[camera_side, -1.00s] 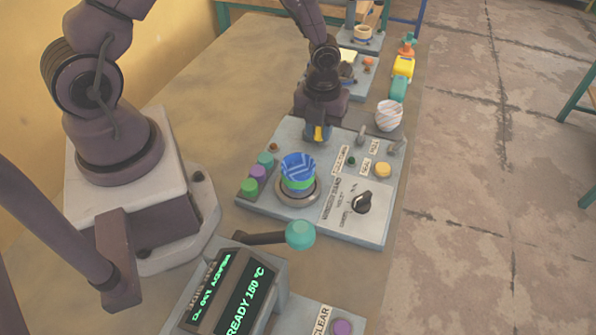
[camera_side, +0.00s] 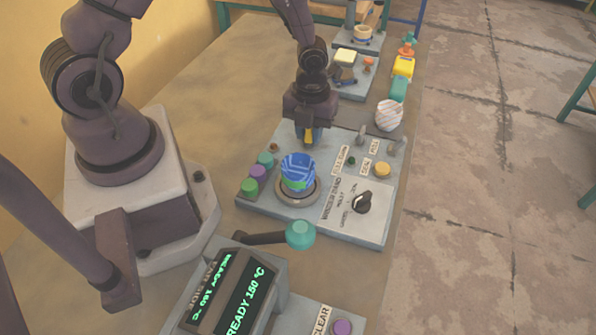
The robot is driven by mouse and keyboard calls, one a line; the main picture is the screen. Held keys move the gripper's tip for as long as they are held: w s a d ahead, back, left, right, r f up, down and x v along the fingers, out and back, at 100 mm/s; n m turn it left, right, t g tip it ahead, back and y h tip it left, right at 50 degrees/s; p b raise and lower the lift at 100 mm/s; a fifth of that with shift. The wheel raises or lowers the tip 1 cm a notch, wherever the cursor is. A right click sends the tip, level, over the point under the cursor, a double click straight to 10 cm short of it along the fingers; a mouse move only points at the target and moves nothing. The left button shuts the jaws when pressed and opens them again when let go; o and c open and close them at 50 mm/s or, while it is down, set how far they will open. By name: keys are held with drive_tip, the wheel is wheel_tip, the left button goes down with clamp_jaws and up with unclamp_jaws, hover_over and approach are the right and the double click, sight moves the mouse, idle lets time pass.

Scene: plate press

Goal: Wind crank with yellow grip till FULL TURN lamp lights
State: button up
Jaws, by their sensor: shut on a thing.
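My gripper (camera_side: 308,137) points down over the back of the grey winder panel (camera_side: 372,229). It is shut on the crank's yellow grip (camera_side: 308,135), of which only a small part shows below the fingers. The crank's arm is mostly hidden. In front of it a blue, white-striped drum (camera_side: 298,168) with some green stands in a round collar. A small dark green lamp (camera_side: 351,160) beside a white label looks unlit; the label is too small to read surely.
Green and purple buttons (camera_side: 258,172) line the panel's left edge. A black knob (camera_side: 362,202), a yellow button (camera_side: 382,169) and toggle switches (camera_side: 393,146) are on the right. A teal-knobbed lever (camera_side: 300,234) and a display box (camera_side: 235,290) stand nearer.

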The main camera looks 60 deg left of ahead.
drive_tip(key=shift+s+a, duration=0.2)
drive_tip(key=shift+a, duration=0.15)
drive_tip(key=shift+s+a+r, duration=0.1)
drive_tip(key=shift+s+a, duration=0.15)
drive_tip(key=shift+a, duration=0.2)
idle(0.4)
drive_tip(key=shift+a+r, duration=0.1)
drive_tip(key=shift+a, duration=0.45)
